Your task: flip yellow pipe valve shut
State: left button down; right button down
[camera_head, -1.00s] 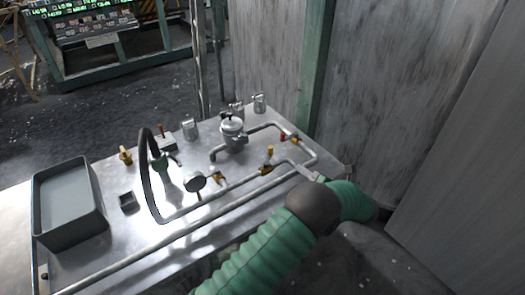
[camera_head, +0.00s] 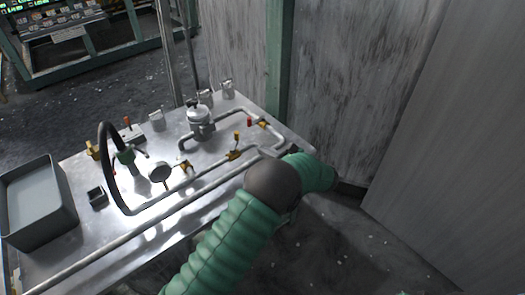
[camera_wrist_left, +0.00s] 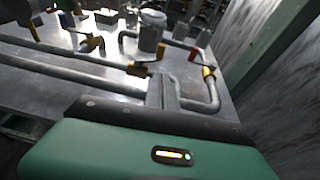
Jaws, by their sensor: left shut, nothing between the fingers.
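The pipe valve with the yellow handle (camera_head: 236,138) sits on the front pipe run of the metal table. Its handle stands up from the brass body in the head view. In the left wrist view the valve body (camera_wrist_left: 138,69) is just beyond and left of the fingers. My left gripper (camera_head: 268,152) is shut and empty, close to the right of this valve and over the pipe. Its closed fingers (camera_wrist_left: 162,90) show in the wrist view, apart from the valve body; contact with the handle is unclear. My right gripper is not in view.
A red-handled valve (camera_head: 249,121) is on the pipe behind, and another brass valve (camera_head: 186,168) is to the left. A round gauge (camera_head: 160,173), a black hose (camera_head: 104,165) and a grey bin (camera_head: 40,225) stand farther left. A grey wall (camera_head: 350,90) rises behind right.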

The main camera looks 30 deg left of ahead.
aim_at(238, 138)
pick_arm(q)
jog(key=x, duration=0.3)
jog(key=b+x, duration=0.1)
jog(key=x, duration=0.6)
jog(key=shift+a+r+b, duration=0.2)
jog(key=shift+a+b, duration=0.15)
jog(key=shift+a, duration=0.15)
jog(key=shift+w+a+r, duration=0.1)
jog(key=shift+r, duration=0.1)
jog(key=shift+a, duration=0.1)
